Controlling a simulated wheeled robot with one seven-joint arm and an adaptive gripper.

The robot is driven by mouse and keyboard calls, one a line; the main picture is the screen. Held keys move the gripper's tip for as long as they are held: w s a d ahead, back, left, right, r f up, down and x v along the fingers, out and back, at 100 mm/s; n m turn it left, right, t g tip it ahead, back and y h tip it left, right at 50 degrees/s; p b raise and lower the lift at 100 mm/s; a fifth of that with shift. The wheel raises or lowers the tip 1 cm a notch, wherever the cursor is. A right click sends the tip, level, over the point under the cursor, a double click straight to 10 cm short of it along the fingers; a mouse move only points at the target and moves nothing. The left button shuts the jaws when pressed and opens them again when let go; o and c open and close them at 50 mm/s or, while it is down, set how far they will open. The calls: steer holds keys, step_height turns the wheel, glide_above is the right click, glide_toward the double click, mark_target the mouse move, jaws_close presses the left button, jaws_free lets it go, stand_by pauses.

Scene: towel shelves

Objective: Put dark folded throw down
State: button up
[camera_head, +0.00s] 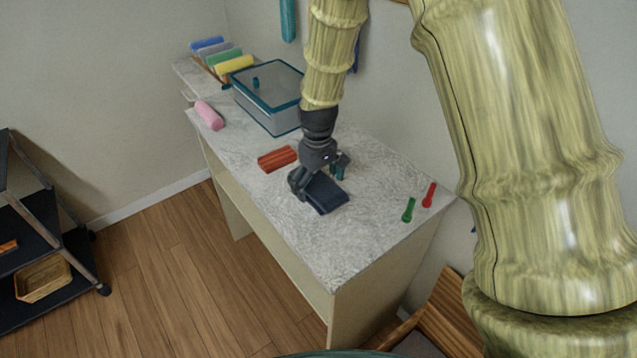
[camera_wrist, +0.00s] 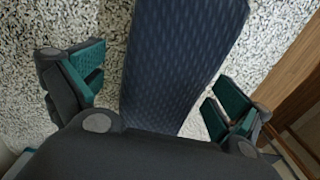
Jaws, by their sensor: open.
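The dark folded throw (camera_head: 327,195) lies on the light speckled table top (camera_head: 352,258), near its middle. It is navy blue with a fine pattern. In the wrist view the throw (camera_wrist: 180,62) lies between the two teal-padded fingers, with a gap on each side. My gripper (camera_head: 322,178) is open and low over the throw's far end. In the wrist view its fingers (camera_wrist: 158,88) stand wide apart. The throw's near end is hidden there behind the gripper's body.
A red folded cloth (camera_head: 277,158), a pink roll (camera_head: 209,115) and a lidded clear box (camera_head: 270,95) are beyond the throw. Green (camera_head: 408,210) and red (camera_head: 429,195) small items lie to the right. The table's front corner is bare. A dark cart (camera_head: 60,265) stands left.

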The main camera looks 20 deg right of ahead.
mark_target(318, 180)
step_height(318, 180, up, 12)
steer(key=b, duration=0.2)
steer(key=shift+r, duration=0.15)
stand_by(0.5)
